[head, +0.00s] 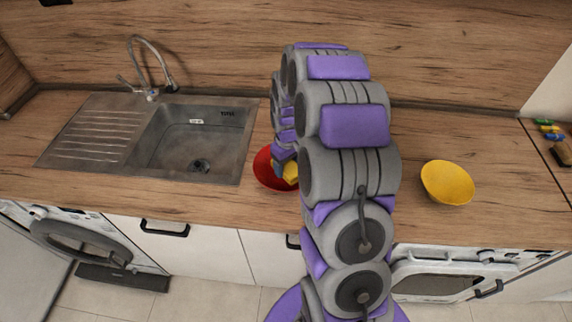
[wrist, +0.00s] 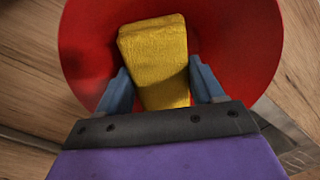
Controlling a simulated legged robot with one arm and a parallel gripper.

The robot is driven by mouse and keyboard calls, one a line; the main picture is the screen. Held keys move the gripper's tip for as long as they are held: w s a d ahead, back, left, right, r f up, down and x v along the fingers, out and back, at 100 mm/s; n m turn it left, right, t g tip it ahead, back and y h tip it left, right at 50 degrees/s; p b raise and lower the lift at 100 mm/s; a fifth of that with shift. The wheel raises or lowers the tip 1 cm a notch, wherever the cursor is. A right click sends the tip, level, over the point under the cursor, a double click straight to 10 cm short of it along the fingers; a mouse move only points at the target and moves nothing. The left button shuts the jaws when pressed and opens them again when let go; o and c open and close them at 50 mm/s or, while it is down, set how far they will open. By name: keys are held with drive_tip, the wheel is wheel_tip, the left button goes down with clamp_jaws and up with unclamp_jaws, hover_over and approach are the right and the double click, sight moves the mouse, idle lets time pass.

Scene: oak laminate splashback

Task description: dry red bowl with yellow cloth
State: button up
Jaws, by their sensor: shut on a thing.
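The red bowl (head: 264,170) stands on the wooden counter just right of the sink, partly hidden behind my arm in the head view. In the wrist view the red bowl (wrist: 245,45) fills the upper middle, with its inside facing the camera. The yellow cloth (wrist: 155,55) looks like a thick folded block and lies over the bowl's inside. My gripper (wrist: 158,85) is shut on the cloth, one blue finger on each side. In the head view a bit of the yellow cloth (head: 291,172) shows at the bowl. I cannot tell whether the cloth touches the bowl.
A metal sink (head: 190,140) with a drainer and a tap (head: 152,85) is to the left. A yellow bowl (head: 447,183) stands on the counter to the right. Small coloured items (head: 551,130) lie at the far right. The counter between my arm and the yellow bowl is clear.

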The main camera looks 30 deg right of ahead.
drive_tip(key=shift+s+a, duration=0.25)
drive_tip(key=shift+a, duration=0.75)
drive_tip(key=shift+w+d+p, duration=0.25)
drive_tip(key=shift+d+p, duration=0.1)
drive_tip(key=shift+d, duration=0.65)
drive_tip(key=shift+a, duration=0.1)
drive_tip(key=shift+s+a, duration=0.25)
drive_tip(key=shift+a, duration=0.65)
